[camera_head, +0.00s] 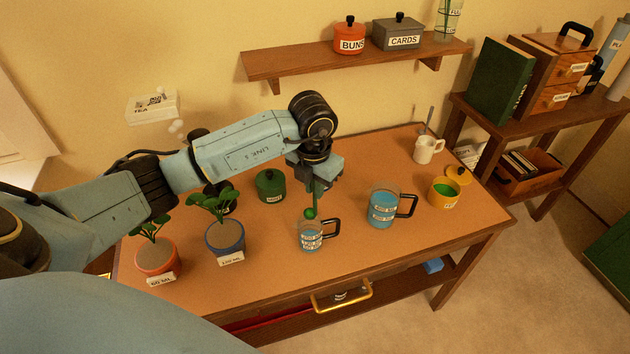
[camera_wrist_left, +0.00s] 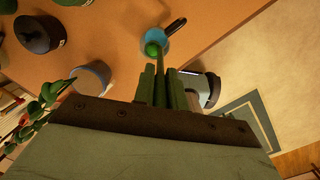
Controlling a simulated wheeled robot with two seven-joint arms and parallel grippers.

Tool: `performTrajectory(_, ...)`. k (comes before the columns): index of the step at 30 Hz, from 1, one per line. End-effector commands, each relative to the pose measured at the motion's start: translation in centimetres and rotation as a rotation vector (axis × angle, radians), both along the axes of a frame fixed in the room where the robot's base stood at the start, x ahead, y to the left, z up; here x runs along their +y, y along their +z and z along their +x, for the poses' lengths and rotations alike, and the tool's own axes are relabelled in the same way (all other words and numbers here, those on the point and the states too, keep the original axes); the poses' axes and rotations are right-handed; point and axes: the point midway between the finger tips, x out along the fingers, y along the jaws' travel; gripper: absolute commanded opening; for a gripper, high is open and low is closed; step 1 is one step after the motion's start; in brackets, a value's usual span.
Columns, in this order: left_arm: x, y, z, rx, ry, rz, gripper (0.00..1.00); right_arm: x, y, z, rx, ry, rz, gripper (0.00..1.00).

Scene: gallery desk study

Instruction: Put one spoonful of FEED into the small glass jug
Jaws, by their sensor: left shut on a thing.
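My left gripper (camera_head: 317,184) is shut on a green spoon (camera_head: 311,206) and holds it pointing down over the small glass jug (camera_head: 311,240). The spoon's bowl carries something green and is at the jug's mouth; I cannot tell whether it touches the rim. In the left wrist view the fingers (camera_wrist_left: 166,84) grip the handle, and the green bowl (camera_wrist_left: 153,49) overlaps the jug (camera_wrist_left: 160,38). The jug has a black handle and bluish contents. An open yellow pot (camera_head: 443,194) with green contents stands at the right, its lid beside it; its label is too small to read.
A larger glass jug (camera_head: 382,209) with blue liquid stands right of the small one. A white mug (camera_head: 424,152) stands behind it. A lidded green pot (camera_head: 270,187) and potted plants (camera_head: 226,236) stand to the left. The desk front (camera_head: 270,289) is clear.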

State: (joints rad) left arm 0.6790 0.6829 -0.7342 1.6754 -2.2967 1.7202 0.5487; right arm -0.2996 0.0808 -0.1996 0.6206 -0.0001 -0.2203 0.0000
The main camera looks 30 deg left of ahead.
Motion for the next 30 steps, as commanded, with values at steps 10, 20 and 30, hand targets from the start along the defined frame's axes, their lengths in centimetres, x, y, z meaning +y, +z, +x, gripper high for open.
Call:
performTrajectory(10,-0.8,-0.3,-1.8,-0.160,-0.001,0.067,0.00,0.0,-1.0,0.0,0.000,0.000,0.000,0.37)
performTrajectory(20,-0.9,-0.6,-2.1,-0.186,-0.002,0.081,0.00,0.0,-1.6,0.0,0.000,0.000,0.000,0.37)
performTrajectory(30,-1.8,-1.8,-4.1,-0.379,-0.003,0.159,0.00,0.0,-5.6,0.0,0.000,0.000,0.000,0.37)
